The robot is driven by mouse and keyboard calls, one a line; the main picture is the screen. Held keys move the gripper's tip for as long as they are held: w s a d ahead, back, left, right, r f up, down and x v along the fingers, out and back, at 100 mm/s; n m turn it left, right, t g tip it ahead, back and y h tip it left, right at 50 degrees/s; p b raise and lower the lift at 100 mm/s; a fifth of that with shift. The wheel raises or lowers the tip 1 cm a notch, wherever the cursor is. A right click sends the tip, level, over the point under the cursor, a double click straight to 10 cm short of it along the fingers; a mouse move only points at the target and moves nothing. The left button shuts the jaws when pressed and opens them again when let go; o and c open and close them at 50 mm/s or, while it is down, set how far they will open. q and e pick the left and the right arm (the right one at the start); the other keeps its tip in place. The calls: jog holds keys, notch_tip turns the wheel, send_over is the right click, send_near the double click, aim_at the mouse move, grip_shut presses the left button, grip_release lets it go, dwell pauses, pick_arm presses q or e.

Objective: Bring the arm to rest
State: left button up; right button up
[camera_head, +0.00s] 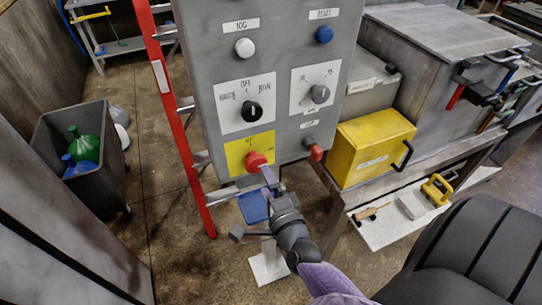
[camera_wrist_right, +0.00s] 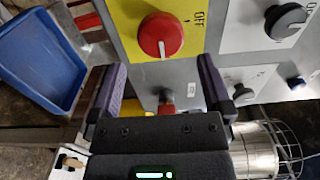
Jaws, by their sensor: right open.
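The grey control panel (camera_head: 285,55) stands in front of me. A red knob (camera_head: 257,160) sits on its yellow plate (camera_head: 238,152); in the right wrist view the same knob (camera_wrist_right: 160,36) carries a white mark beside the word OFF. A smaller red control (camera_head: 316,152) is at the panel's lower right edge. My right gripper (camera_head: 254,203) is just below the red knob in the head view. In the right wrist view its fingers (camera_wrist_right: 158,72) are spread, with nothing held between them. Whether a finger touches the panel is not clear. My left gripper is not in view.
A red ladder (camera_head: 178,115) stands left of the panel. A dark bin (camera_head: 98,177) with bags is farther left. A yellow box (camera_head: 368,150) sits on the bench at right. A black seat (camera_head: 465,255) fills the lower right.

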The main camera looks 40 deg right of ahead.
jog(key=v, duration=0.3)
jog(key=shift+s, duration=0.15)
jog(key=shift+a, duration=0.1)
